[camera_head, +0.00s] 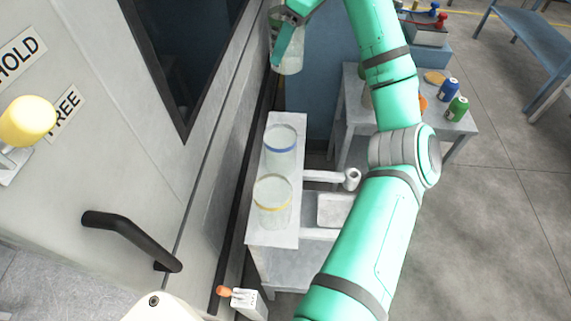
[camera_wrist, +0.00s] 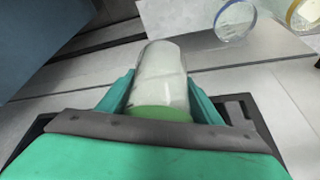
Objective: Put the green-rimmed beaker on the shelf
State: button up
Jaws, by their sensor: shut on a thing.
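My gripper (camera_head: 287,32) is shut on a clear beaker (camera_head: 291,62) near the top of the head view. In the wrist view this beaker (camera_wrist: 162,70) lies between both fingers, and its green rim shows near the palm. My gripper holds it above and beyond the far end of a narrow pale shelf (camera_head: 287,238). A blue-rimmed beaker (camera_head: 280,146) and a yellow-rimmed beaker (camera_head: 273,203) stand upright on the shelf. The arm hides part of the view on the right.
A wall panel with a black handle (camera_head: 130,238) runs close along the shelf's left side. A white tray (camera_head: 335,210) and a pale cup-like fitting (camera_head: 352,178) are right of the shelf. A table behind holds a blue can (camera_head: 449,90) and a green can (camera_head: 457,109).

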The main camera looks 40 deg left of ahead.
jog(key=shift+s+f, duration=0.15)
jog(key=shift+f, duration=0.3)
notch_tip(320, 180, down, 18)
jog(key=shift+r, duration=0.1)
jog(key=shift+f, duration=1.7)
jog(key=shift+f, duration=0.15)
jog(key=o, duration=1.1)
jog(key=shift+a, duration=0.1)
